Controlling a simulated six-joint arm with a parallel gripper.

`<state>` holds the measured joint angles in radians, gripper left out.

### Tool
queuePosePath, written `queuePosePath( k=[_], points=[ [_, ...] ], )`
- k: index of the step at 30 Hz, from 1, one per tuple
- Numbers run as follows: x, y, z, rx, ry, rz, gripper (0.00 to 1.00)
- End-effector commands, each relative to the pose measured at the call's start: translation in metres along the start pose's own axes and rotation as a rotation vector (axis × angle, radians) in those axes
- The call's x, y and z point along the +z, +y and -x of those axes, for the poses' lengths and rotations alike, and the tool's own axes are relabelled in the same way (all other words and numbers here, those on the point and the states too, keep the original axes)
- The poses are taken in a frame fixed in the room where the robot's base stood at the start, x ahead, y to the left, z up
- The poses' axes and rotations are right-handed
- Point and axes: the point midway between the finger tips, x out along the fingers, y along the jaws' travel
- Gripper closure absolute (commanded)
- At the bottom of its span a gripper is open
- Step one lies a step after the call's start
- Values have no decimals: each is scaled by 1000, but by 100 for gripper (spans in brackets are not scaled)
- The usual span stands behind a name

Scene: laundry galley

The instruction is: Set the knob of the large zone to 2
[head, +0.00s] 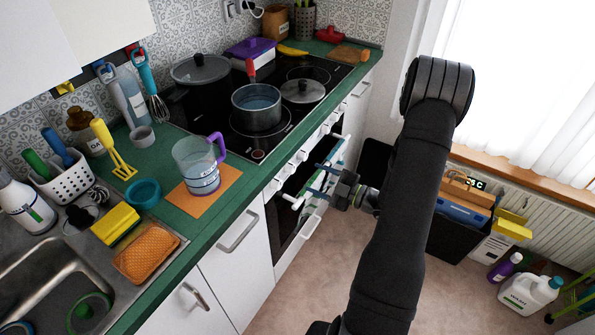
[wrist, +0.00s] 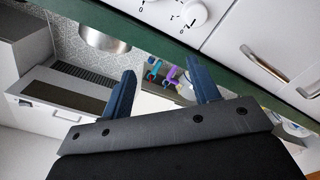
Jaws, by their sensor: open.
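The stove (head: 225,140) has a row of white knobs (head: 300,157) along its front panel. Which knob belongs to the large zone cannot be told here. In the wrist view one white knob (wrist: 194,15) shows near the top, with small printed digits around it; its setting is too small to read surely. My gripper (head: 320,181) is open and empty in front of the oven, below the knob row and apart from it. Its two blue fingers also show in the wrist view (wrist: 162,88), with nothing between them.
A dark bin (head: 455,237) stands right of my arm.

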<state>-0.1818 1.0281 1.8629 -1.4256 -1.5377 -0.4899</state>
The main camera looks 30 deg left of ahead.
Motion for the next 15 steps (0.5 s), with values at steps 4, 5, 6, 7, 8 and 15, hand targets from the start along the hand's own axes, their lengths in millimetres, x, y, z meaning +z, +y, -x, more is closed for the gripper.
queuePosePath(
  k=[4, 5, 6, 7, 8, 15],
  points=[
    [19, 0, 16, 6, -9, 311, 44],
    [22, 0, 20, 6, -10, 374, 44],
    [26, -1, 24, 7, -12, 459, 44],
    [30, -1, 27, 7, -14, 523, 44],
    [33, -1, 30, 7, -15, 587, 44],
    [58, -5, 56, 5, -29, 1077, 44]
  ],
)
